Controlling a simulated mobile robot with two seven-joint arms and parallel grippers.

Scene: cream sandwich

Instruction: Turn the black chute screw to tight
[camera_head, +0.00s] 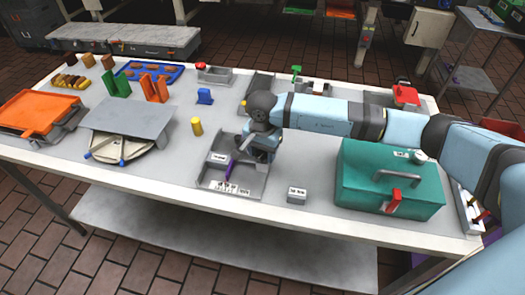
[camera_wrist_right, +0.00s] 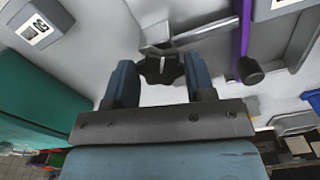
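The black chute screw (camera_wrist_right: 161,71) is a dark lobed knob beside a grey metal bracket in the right wrist view. My right gripper (camera_wrist_right: 160,80) has its two blue fingers on either side of this knob. The gap is about as wide as the knob, and I cannot tell if the fingers press on it. In the head view my right gripper (camera_head: 262,150) is down at the back of the grey chute unit (camera_head: 252,187), and its hand hides the screw. A purple rod (camera_head: 230,171) runs along the unit. My left gripper is not in view.
A teal case (camera_head: 360,180) with a handle stands to the right of the chute unit. A small labelled grey block (camera_head: 297,195) lies between them. A yellow cylinder (camera_head: 197,127) stands to the left. The table's front edge (camera_head: 140,185) is close to the unit.

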